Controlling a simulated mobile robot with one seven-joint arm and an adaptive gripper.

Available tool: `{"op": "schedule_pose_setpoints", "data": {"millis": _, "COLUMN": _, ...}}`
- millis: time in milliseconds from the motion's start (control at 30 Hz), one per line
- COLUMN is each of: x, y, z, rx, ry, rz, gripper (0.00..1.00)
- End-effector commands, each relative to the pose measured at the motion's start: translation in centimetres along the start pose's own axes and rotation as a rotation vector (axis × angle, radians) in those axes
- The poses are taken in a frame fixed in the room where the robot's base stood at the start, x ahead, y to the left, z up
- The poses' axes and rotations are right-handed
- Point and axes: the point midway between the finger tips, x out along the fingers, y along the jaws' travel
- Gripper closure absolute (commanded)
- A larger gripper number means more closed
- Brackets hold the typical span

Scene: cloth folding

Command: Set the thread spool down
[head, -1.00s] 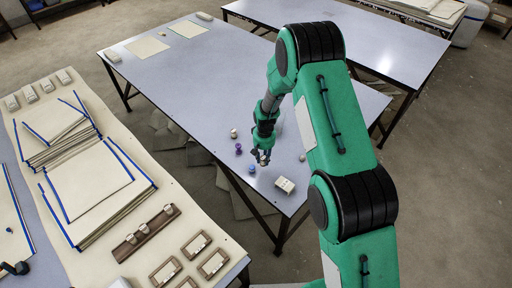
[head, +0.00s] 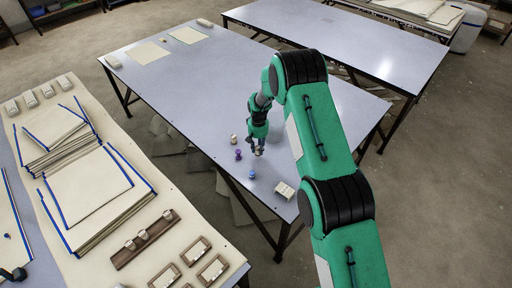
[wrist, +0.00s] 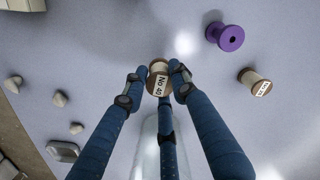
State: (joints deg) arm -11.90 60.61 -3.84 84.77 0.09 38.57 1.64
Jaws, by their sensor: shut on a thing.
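My gripper (wrist: 158,78) is shut on a thread spool (wrist: 159,85) with brown ends and a white label reading "No 40". In the wrist view the fingers press on it from the sides. In the head view my gripper (head: 259,151) is over the near part of the grey table, and the held spool is too small to make out clearly. Whether the spool touches the table I cannot tell.
On the table (head: 190,90), a purple spool (wrist: 231,37) and a pale labelled spool (wrist: 255,82) stand apart from my gripper. Several pale lumps (wrist: 55,104) show left in the wrist view.

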Motion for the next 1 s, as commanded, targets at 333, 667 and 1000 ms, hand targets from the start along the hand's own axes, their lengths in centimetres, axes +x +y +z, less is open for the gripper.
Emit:
{"op": "schedule_pose_setpoints", "data": {"millis": 333, "x": 0.4, "y": -0.1, "z": -4.1, "rx": 0.0, "ry": 0.001, "rz": 0.0, "gripper": 0.93}}
{"op": "schedule_pose_setpoints", "data": {"millis": 667, "x": 0.4, "y": -0.1, "z": -4.8, "rx": 0.0, "ry": 0.0, "rz": 0.0, "gripper": 0.93}}
{"op": "schedule_pose_setpoints", "data": {"millis": 1000, "x": 1.3, "y": -0.1, "z": -4.7, "rx": 0.0, "ry": 0.0, "rz": 0.0, "gripper": 0.93}}
